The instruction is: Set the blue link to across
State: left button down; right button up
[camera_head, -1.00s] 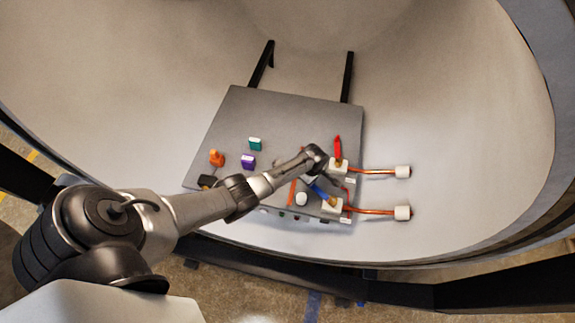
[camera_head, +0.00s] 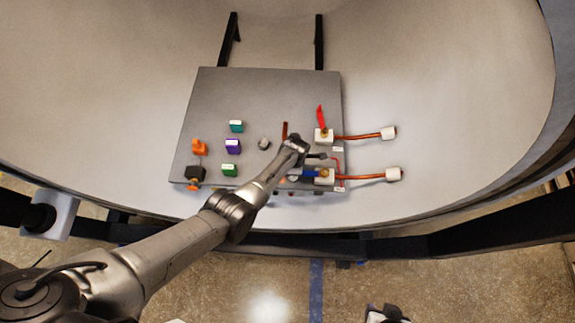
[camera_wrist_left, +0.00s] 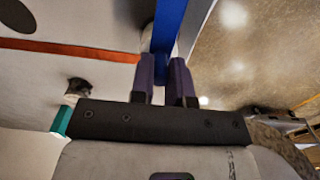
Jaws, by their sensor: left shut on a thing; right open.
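The blue link (camera_head: 311,173) is on the front white terminal block (camera_head: 325,177) of the grey panel. It points left from the block and lies nearly level in the head view, partly covered by my left wrist. In the left wrist view the blue link (camera_wrist_left: 168,28) runs between the two purple-grey fingers of my left gripper (camera_wrist_left: 167,72), which is shut on it. The red link (camera_head: 321,117) stands on the rear white block, pointing away toward the back. My right gripper (camera_head: 386,313) is at the bottom edge of the head view, partly cut off, open and away from the panel.
The grey panel (camera_head: 250,90) also carries green, purple and orange pieces on its left half. Copper rods (camera_head: 360,135) run right from both blocks to white end caps. The curved chamber wall surrounds the panel. The panel's back part is clear.

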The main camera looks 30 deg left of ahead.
dwell(0.4)
pick_arm(q)
jog(key=c, duration=1.1)
grip_release()
jog(key=shift+s, duration=0.1)
jog(key=shift+r, duration=0.4)
notch_tip(320, 180, up, 13)
jog(key=p, duration=0.3)
